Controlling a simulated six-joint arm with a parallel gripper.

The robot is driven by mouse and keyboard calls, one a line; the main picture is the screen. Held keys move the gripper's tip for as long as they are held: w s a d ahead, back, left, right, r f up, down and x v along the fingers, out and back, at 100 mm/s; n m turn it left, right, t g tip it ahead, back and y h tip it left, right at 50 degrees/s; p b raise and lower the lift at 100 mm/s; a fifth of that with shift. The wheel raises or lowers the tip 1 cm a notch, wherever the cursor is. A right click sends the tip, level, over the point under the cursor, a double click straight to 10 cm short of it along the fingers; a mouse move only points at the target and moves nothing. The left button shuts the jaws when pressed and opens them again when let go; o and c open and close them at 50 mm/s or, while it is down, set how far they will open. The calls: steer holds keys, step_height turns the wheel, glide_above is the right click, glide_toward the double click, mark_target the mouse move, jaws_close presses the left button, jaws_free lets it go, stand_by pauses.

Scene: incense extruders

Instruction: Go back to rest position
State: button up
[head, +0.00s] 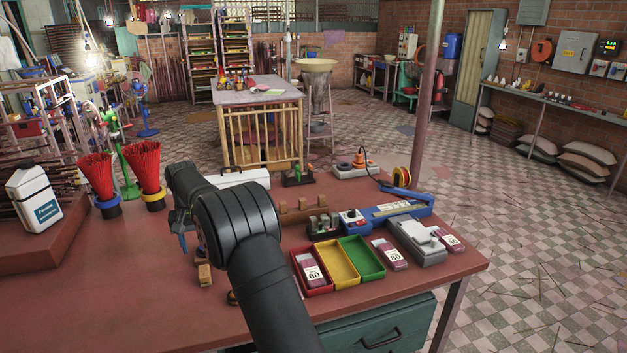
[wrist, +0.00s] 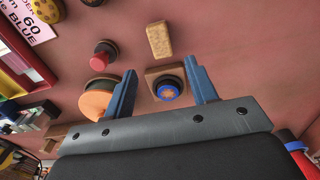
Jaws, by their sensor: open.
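My gripper (wrist: 161,66) shows two blue fingers spread apart in the wrist view, with nothing clamped between them. A small dark round piece with a blue ring and orange centre (wrist: 168,90) sits on a wooden base and appears between the fingers; its height gap to them is hard to tell. In the head view my gripper (head: 183,242) is at the left of the arm over the red-brown table (head: 150,300), mostly hidden by my own arm.
A tan block (wrist: 159,41), a red-topped piece (wrist: 105,52) and an orange disc (wrist: 97,101) lie near the fingers. Red, yellow (head: 339,263) and green trays stand right of my arm. Red incense bundles (head: 148,163) and a white jug (head: 33,196) stand left.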

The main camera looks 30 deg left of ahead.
mark_target(204, 271)
step_height(204, 271, down, 12)
steer(key=shift+r, duration=0.25)
step_height(204, 271, up, 3)
steer(key=shift+f, duration=0.1)
steer(key=shift+r, duration=0.7)
